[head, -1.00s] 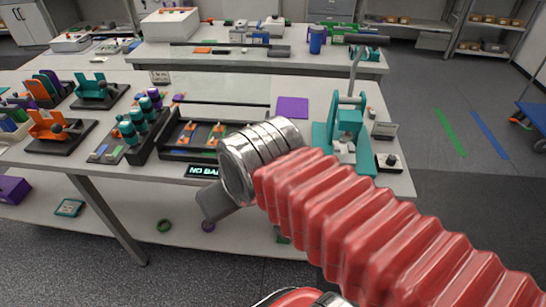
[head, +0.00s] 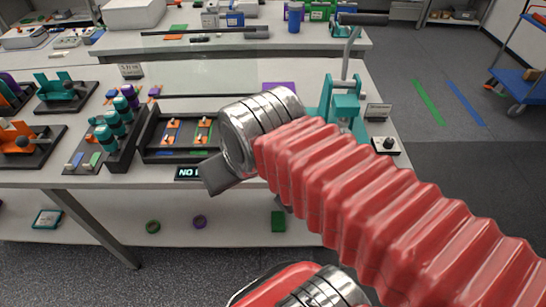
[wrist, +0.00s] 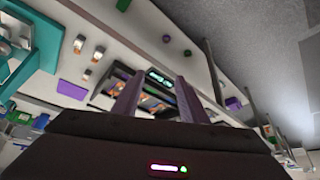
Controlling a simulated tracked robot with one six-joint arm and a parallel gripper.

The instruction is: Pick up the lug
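I cannot tell for sure which piece is the lug. In the wrist view, small pieces with orange and pale parts (wrist: 97,54) sit on the white bench between the teal press and the dark tray; they are too small to identify. In the head view, the dark tray (head: 147,138) holds orange and pale pieces (head: 203,130). My gripper (wrist: 152,84) is open, its two fingers apart with nothing seen between them. It is away from the bench top, and the tray and its lit display show beyond the fingers. In the head view my arm hides part of the bench.
The teal press (head: 345,105) stands right of the tray, with a knob box (head: 386,146) beside it. Teal cylinders (head: 110,128) in a black rack stand to the left. The purple mat (wrist: 73,90) lies on the bench. Floor is clear at the right, before a blue trolley (head: 525,88).

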